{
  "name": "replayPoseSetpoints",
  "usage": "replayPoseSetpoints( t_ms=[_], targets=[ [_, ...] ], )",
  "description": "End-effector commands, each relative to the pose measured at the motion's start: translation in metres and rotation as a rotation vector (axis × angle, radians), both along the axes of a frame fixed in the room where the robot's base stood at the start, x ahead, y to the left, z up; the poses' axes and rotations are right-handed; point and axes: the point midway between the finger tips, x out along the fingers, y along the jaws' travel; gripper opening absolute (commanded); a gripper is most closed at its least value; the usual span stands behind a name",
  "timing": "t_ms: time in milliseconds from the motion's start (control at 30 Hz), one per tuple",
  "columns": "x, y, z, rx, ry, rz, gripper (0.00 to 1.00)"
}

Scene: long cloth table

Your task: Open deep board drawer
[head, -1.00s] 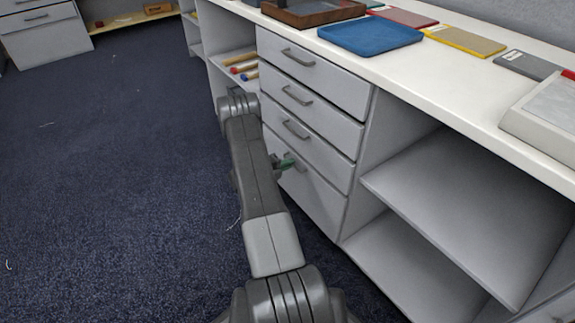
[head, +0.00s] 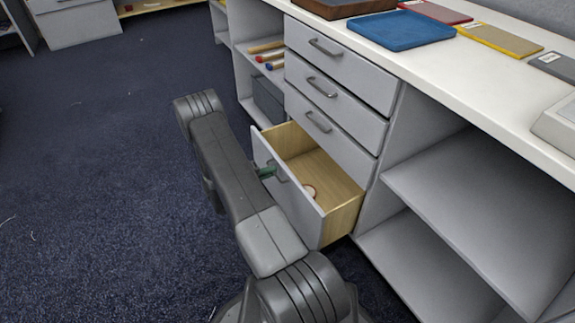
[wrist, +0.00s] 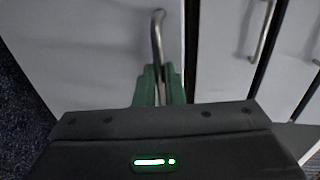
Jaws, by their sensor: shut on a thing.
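The deep board drawer (head: 288,197) is the lowest and tallest in the stack of grey drawers, and it stands pulled well out. In the wrist view my gripper (wrist: 160,88) is shut on the metal bar handle (wrist: 158,38). In the head view the handle is partly hidden by my arm and fingers.
Three closed drawers (head: 336,95) sit above the open one. Open shelves (head: 470,190) stand to the right, and a shelf with coloured rods (head: 265,60) to the left. A blue tray (head: 400,30) lies on the countertop. Dark carpet (head: 90,180) is free at left.

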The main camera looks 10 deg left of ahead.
Motion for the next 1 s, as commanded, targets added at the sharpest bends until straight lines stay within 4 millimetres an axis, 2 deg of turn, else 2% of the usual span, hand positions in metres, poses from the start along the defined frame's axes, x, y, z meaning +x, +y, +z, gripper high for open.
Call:
replayPoseSetpoints(
  t_ms=[33,100,500,733,1000],
  targets=[
    [-0.009,0.015,-0.001,0.002,-0.001,0.009,0.00],
    [-0.020,0.032,-0.001,0.002,-0.001,0.009,0.00],
    [-0.079,0.112,-0.001,0.004,-0.002,0.006,0.00],
    [-0.099,0.139,-0.001,0.004,-0.001,0.005,0.00],
    [-0.108,0.151,0.000,0.003,-0.001,0.003,0.00]
  ],
)
